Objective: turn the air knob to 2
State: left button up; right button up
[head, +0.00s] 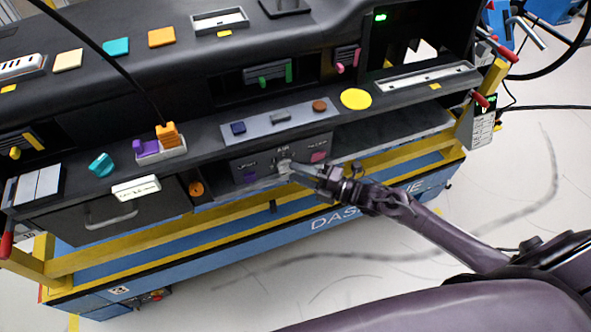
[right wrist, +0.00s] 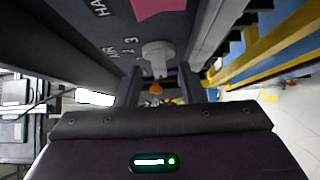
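The air knob (head: 284,165) is a small light grey knob on the dark control panel (head: 243,166), under the AIR label. In the right wrist view the knob (right wrist: 156,56) stands out from the panel, with the digits 2 and 3 readable beside it. Its exact setting is too small to tell. My right gripper (head: 293,169) is at the knob in the head view. In the right wrist view its two dark fingers (right wrist: 160,82) are apart, with the knob just beyond and between their tips; I cannot tell whether they touch it. My left gripper is out of view.
A pink square (head: 318,157) and a purple button (head: 250,176) flank the knob on the panel. An orange knob (head: 196,188) sits further left. A ledge with a grey plate (head: 280,118) lies above the panel, and a yellow rail (head: 235,214) runs below.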

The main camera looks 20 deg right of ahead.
jog(key=shift+w+a, duration=0.35)
jog(key=shift+a, duration=0.15)
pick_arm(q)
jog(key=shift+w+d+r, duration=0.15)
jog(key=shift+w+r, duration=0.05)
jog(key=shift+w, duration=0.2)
pick_arm(e)
grip_shut()
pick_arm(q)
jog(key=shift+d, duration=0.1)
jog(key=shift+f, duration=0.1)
